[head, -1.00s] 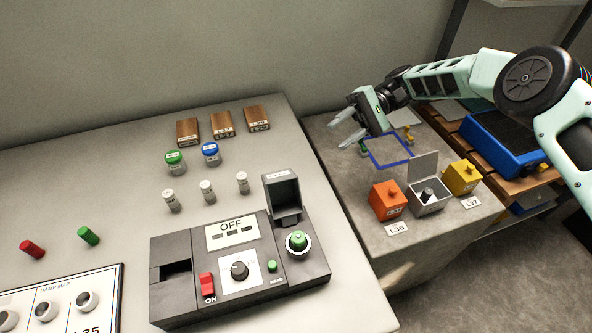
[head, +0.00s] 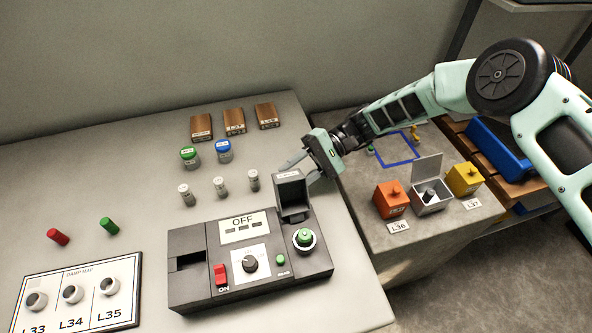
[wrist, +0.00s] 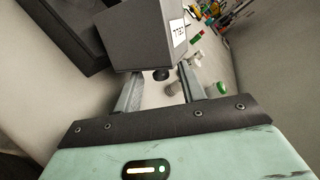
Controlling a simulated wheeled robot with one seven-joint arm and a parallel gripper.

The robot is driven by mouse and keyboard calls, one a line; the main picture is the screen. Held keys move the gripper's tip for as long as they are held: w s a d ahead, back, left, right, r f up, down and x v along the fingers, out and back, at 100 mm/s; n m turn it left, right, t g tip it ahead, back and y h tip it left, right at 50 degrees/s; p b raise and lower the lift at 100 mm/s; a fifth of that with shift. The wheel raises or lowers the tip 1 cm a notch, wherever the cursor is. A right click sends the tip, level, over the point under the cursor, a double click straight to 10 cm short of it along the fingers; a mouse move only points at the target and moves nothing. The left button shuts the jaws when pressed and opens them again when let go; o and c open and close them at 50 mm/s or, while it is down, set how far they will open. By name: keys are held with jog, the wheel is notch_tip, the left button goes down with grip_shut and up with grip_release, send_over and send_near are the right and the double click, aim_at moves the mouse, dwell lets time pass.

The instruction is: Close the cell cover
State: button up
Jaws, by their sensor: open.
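The cell cover (head: 291,191) is a dark grey box-like lid. It stands raised at the back right of the dark control unit (head: 205,296), hinged up behind a round socket that holds a green-topped piece (head: 305,237). In the wrist view the cover (wrist: 150,35), with a white "CELL" label, is just beyond my fingers. My gripper (head: 297,171) is right behind the raised cover, open and empty. In the wrist view the fingers (wrist: 163,90) are spread apart, close to the cover's lower edge. I cannot tell whether they touch it.
The panel shows "OFF" (head: 243,222), with a red switch (head: 221,274) and a knob (head: 250,264). Several small grey cylinders (head: 220,187) stand behind the unit, left of my gripper. A side table holds an orange box (head: 392,199), an open grey box and a yellow box.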

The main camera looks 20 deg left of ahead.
grip_shut()
